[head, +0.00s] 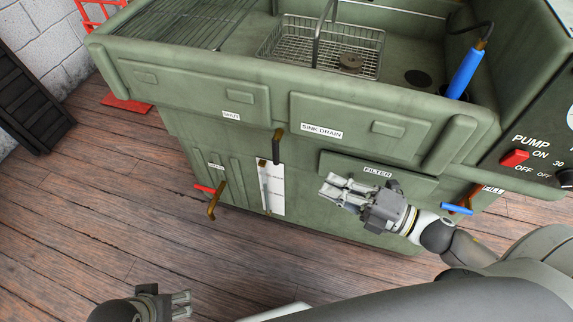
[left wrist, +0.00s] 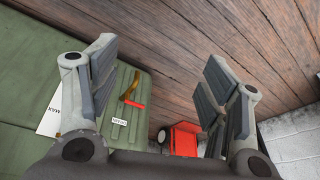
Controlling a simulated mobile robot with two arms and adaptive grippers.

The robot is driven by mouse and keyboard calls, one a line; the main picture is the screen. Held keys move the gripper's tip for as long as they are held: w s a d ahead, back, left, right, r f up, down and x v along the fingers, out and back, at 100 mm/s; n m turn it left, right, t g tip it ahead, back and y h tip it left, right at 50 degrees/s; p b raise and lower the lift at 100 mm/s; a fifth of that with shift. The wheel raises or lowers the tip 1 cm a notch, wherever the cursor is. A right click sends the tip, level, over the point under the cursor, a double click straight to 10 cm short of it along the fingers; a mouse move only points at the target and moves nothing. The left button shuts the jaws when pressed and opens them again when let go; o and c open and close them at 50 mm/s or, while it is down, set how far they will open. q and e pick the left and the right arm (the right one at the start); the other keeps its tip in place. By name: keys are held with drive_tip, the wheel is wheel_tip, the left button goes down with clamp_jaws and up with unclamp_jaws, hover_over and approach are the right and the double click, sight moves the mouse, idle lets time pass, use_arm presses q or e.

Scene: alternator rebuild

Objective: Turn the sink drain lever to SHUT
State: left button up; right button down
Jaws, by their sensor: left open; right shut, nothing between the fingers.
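The sink drain lever (head: 278,146) is a short dark and brass handle on the green cabinet front, just left of and below the SINK DRAIN label (head: 322,131). It points roughly downward in the head view. The SHUT label (head: 231,116) is up and to its left. My left gripper (head: 182,304) is open and empty at the bottom of the head view, well short of the cabinet. In the left wrist view its fingers (left wrist: 158,90) are spread apart, and I cannot make out the drain lever there. My right gripper (head: 338,189) is shut and empty in front of the cabinet.
A red-handled brass lever (head: 212,203) sticks out at lower left; its red handle (left wrist: 133,103) shows between my left fingers. A sight gauge (head: 265,188) stands beside it. The sink holds a wire basket (head: 300,42). Wooden floor (head: 110,190) is clear at left.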

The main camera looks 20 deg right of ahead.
sight(278, 146)
use_arm(q)
drive_tip(key=shift+b+v, duration=0.35)
drive_tip(key=shift+v, duration=0.7)
use_arm(e)
drive_tip(key=x, duration=1.1)
drive_tip(key=shift+w, duration=0.2)
use_arm(q)
drive_tip(key=shift+a+f, duration=0.1)
drive_tip(key=shift+f, duration=0.1)
use_arm(e)
drive_tip(key=shift+a+f, duration=0.1)
drive_tip(key=shift+f, duration=0.05)
use_arm(q)
drive_tip(key=shift+f+b, duration=0.4)
drive_tip(key=shift+b, duration=0.2)
drive_tip(key=shift+f, duration=0.2)
use_arm(e)
drive_tip(key=shift+a, duration=0.1)
use_arm(q)
drive_tip(key=shift+w+f+b, duration=0.15)
drive_tip(key=shift+b, duration=0.25)
